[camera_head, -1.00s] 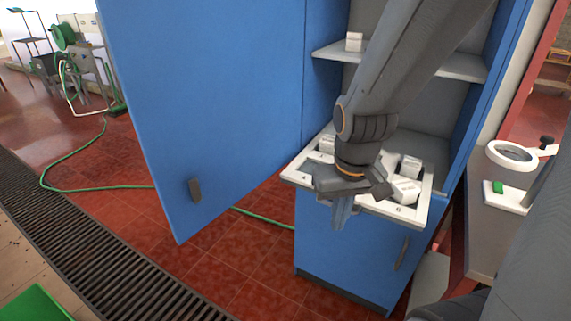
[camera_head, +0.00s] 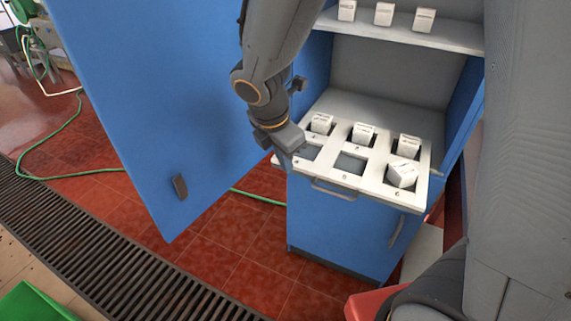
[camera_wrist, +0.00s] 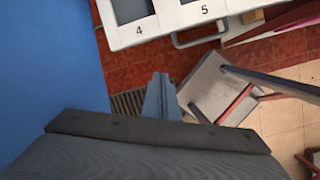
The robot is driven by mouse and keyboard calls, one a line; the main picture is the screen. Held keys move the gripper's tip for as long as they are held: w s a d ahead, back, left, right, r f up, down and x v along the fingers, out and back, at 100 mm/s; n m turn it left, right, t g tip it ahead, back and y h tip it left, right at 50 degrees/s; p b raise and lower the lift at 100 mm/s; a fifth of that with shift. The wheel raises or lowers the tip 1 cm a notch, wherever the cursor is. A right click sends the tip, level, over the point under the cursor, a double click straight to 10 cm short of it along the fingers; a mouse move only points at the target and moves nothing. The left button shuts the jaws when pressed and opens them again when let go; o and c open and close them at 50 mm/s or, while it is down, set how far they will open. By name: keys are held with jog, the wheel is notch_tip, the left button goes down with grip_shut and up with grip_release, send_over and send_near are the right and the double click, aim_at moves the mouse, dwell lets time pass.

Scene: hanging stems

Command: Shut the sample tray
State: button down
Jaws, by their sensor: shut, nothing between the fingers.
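The sample tray (camera_head: 372,192) is a white panel with numbered square wells, sticking out from the front of a blue cabinet. It has a grey bar handle (camera_head: 333,189) on its front edge. Small white boxes sit in the back wells, and one tilted box (camera_head: 402,174) is in front well 6. Wells 4 and 5 look empty. My gripper (camera_head: 287,152) is shut and empty at the tray's front left corner, hiding part of it. In the wrist view the closed fingers (camera_wrist: 160,88) point towards the tray front (camera_wrist: 172,17), with the handle (camera_wrist: 197,38) to their right.
The open blue cabinet door (camera_head: 150,110) stands close on the left of my arm. A shelf (camera_head: 400,32) with white boxes is above the tray. A lower blue front (camera_head: 340,225) is beneath it. A green hose (camera_head: 75,174) and a floor grate (camera_head: 100,245) lie on the left.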

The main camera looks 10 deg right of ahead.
jog(key=w+d+f+n, duration=0.1)
jog(key=w+f+n, duration=0.4)
jog(key=w+f, duration=0.3)
jog(key=shift+d+f+t+p, duration=0.2)
jog(key=shift+f+t+p, duration=0.2)
jog(key=shift+p, duration=0.05)
jog(key=shift+w+d, duration=0.1)
dwell(0.4)
